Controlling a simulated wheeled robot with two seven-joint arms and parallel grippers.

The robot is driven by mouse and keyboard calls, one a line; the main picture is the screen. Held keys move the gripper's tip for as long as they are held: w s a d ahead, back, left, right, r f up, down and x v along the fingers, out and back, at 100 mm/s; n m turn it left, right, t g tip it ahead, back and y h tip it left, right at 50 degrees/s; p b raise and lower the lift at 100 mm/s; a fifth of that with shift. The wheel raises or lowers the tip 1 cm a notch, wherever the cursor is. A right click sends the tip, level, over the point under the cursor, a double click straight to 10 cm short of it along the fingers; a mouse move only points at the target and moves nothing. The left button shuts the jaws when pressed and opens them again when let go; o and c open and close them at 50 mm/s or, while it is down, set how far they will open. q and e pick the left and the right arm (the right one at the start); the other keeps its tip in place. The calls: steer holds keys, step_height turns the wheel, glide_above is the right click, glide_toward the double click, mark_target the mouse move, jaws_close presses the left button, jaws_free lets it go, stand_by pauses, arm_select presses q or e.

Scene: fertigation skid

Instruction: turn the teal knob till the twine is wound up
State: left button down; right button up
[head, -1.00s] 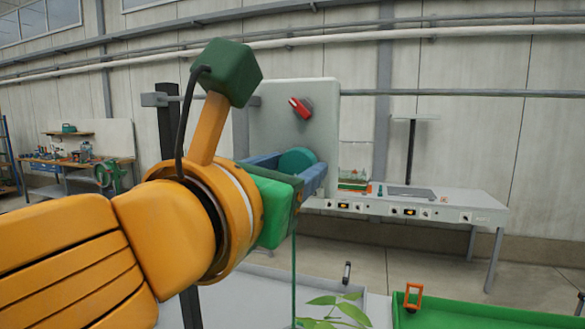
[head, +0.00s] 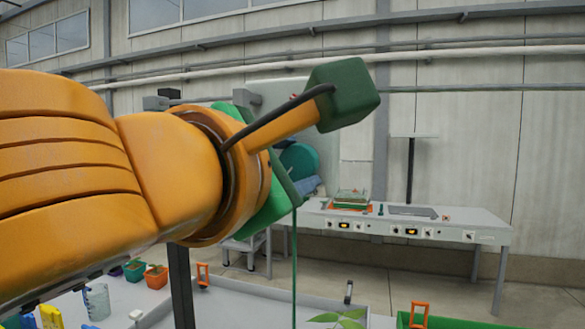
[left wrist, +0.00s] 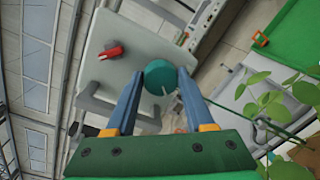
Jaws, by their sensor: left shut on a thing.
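The teal knob (head: 299,160) sticks out from a pale grey panel (head: 270,92) and is largely hidden by my arm in the head view. My left gripper (left wrist: 160,88) is shut on the teal knob (left wrist: 160,76), one blue finger on each side of it. In the head view my left gripper (head: 304,172) is seen from behind, rolled over, with its camera block to the upper right. A thin green twine (head: 294,262) hangs straight down below the gripper. Its upper end is hidden behind my gripper. My right gripper is not in view.
A red switch (left wrist: 111,52) sits on the panel near the knob. Leafy seedlings (head: 340,319) and a green tray (head: 455,310) lie below. A bench (head: 450,222) stands behind at the right. Small pots (head: 156,277) stand at the lower left.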

arm_select(q)
steer(key=m, duration=0.4)
steer(key=shift+d, duration=0.1)
steer(key=shift+m, duration=1.3)
steer(key=shift+f+y, duration=0.1)
steer(key=shift+y, duration=0.2)
steer(key=shift+c, duration=1.8)
jaws_free()
steer(key=shift+s, duration=0.1)
steer(key=shift+o, duration=0.4)
steer(key=shift+s, duration=0.1)
